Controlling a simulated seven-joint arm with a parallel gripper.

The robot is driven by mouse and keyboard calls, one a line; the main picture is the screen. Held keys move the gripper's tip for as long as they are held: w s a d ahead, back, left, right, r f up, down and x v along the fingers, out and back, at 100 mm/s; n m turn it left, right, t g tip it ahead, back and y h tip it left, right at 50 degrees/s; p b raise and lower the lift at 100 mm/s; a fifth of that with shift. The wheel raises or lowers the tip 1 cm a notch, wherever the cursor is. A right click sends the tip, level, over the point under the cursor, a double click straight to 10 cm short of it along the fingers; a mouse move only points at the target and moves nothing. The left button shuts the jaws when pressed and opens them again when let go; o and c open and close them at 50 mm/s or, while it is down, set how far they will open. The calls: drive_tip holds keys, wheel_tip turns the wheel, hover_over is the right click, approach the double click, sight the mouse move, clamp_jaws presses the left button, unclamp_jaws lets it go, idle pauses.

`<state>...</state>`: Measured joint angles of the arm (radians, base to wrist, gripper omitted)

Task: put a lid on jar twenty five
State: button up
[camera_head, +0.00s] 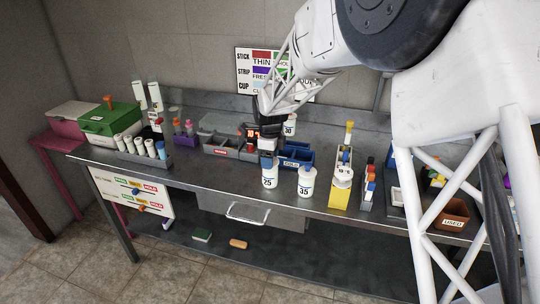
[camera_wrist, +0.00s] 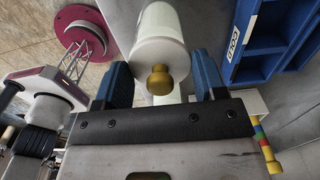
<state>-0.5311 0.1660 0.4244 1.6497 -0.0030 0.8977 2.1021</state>
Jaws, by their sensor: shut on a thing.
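Jar twenty five (camera_head: 269,178) is a white jar marked 25, standing upright near the front edge of the steel bench in the head view. My gripper (camera_head: 268,147) is directly over its top. In the wrist view, the blue fingers of my gripper (camera_wrist: 161,80) sit either side of a round white lid (camera_wrist: 160,52) with a gold knob (camera_wrist: 158,80), and are shut on it. My gripper hides the jar's rim in the head view, so I cannot tell whether the lid is seated on the jar.
A white jar marked 35 (camera_head: 306,182) stands close on the right. A blue compartment tray (camera_head: 297,157) is just behind. A yellow rack (camera_head: 340,190) and another white jar (camera_head: 343,176) are further right. A white jar marked 30 (camera_head: 290,127) stands behind. The bench front-left is clear.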

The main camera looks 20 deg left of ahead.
drive_tip(key=shift+f, duration=0.15)
drive_tip(key=o, duration=1)
drive_tip(key=shift+r, duration=3.95)
